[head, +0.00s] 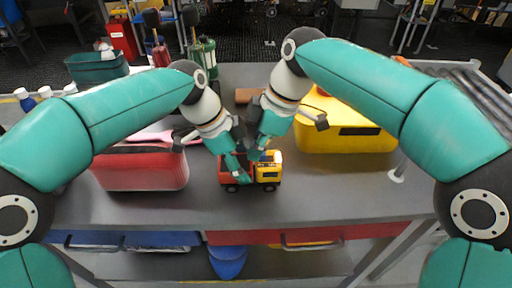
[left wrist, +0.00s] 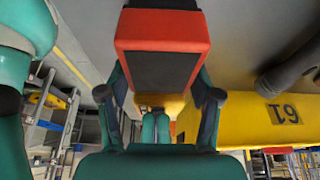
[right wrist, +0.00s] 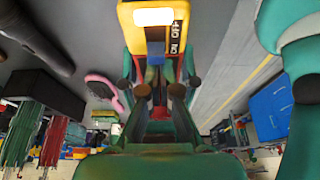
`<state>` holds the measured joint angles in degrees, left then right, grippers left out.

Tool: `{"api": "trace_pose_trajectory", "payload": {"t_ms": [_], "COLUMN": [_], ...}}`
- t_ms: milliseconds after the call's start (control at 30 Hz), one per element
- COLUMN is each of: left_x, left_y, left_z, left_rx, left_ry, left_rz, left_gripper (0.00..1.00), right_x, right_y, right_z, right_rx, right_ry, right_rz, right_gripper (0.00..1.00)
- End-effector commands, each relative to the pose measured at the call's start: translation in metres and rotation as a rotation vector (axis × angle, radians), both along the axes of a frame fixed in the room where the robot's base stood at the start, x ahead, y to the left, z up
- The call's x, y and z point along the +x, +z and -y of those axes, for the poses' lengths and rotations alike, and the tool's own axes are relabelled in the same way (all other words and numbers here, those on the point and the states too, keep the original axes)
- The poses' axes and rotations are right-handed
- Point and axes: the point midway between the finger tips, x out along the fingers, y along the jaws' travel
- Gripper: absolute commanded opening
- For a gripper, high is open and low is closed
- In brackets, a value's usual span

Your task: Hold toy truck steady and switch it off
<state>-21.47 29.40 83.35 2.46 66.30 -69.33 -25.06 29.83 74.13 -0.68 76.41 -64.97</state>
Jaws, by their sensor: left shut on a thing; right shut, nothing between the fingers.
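The toy truck (head: 268,174) stands upright on the grey table, with a yellow cab at right and a red bed at left. My left gripper (head: 236,172) is shut on the truck at its red bed; the left wrist view shows the bed (left wrist: 162,30) between the fingers. My right gripper (head: 256,154) is shut and empty just above and behind the truck. In the right wrist view the cab (right wrist: 143,42) has a pale panel and a dark lettered strip (right wrist: 175,38) beyond the fingers. I cannot make out the switch's position or whether the right fingertips touch the truck.
A red case (head: 140,172) stands left of the truck and a yellow case (head: 345,140) to the right. A pink brush (right wrist: 100,84) lies behind the truck. A green lantern (head: 203,58) stands at the back. The table in front is clear.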

Motion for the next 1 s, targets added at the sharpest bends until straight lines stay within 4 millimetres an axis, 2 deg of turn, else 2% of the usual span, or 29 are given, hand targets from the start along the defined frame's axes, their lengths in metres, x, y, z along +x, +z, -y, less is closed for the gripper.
{"api": "trace_pose_trajectory", "payload": {"t_ms": [167, 367, 733, 867, 1000], "left_x": [0.000, 0.000, 0.001, 0.001, 0.000], "left_y": [0.000, 0.000, 0.000, -0.001, -0.002], "left_z": [0.000, 0.000, -0.003, -0.003, -0.003], "left_rx": [0.000, 0.001, 0.004, 0.006, 0.006], "left_ry": [0.000, 0.000, 0.001, 0.002, 0.001], "left_rz": [0.000, -0.001, 0.001, -0.001, -0.001], "left_gripper": [0.16, 0.16, 0.16, 0.16, 0.16], "right_x": [0.000, 0.000, 0.001, 0.002, 0.002], "right_y": [0.000, 0.000, 0.003, 0.015, 0.037], "right_z": [0.002, 0.021, 0.024, 0.028, 0.034], "right_rx": [0.000, -0.001, -0.005, -0.004, 0.000], "right_ry": [-0.001, -0.001, -0.003, -0.003, -0.004], "right_rz": [0.000, 0.000, 0.001, 0.003, 0.004], "right_gripper": [0.00, 0.00, 0.00, 0.00, 0.00]}}
